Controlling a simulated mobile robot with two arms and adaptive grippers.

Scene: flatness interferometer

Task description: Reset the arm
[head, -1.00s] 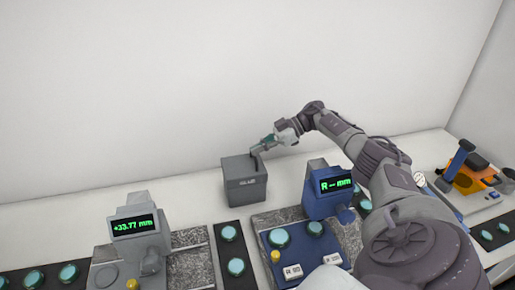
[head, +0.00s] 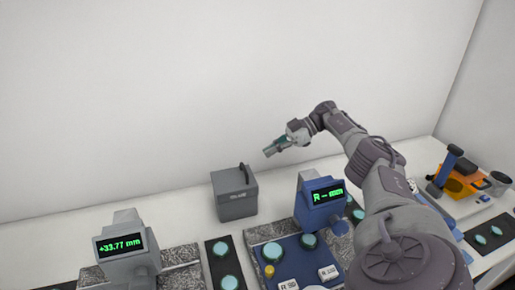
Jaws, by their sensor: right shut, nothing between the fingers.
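My right arm reaches in from the lower right, and its gripper (head: 271,150) is in the air above and to the right of a grey box (head: 237,202). The gripper is shut and empty, pointing left, and apart from the box. The box has a small label on its front that is too small to read, and a dark upright piece (head: 243,168) at its top. My left gripper is out of view.
A blue gauge (head: 317,209) with a green display stands on a blue panel near my arm. A grey gauge (head: 125,262) reads +33.77 mm at lower left. An orange device (head: 458,182) stands at the right. The table behind the gauges is mostly clear.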

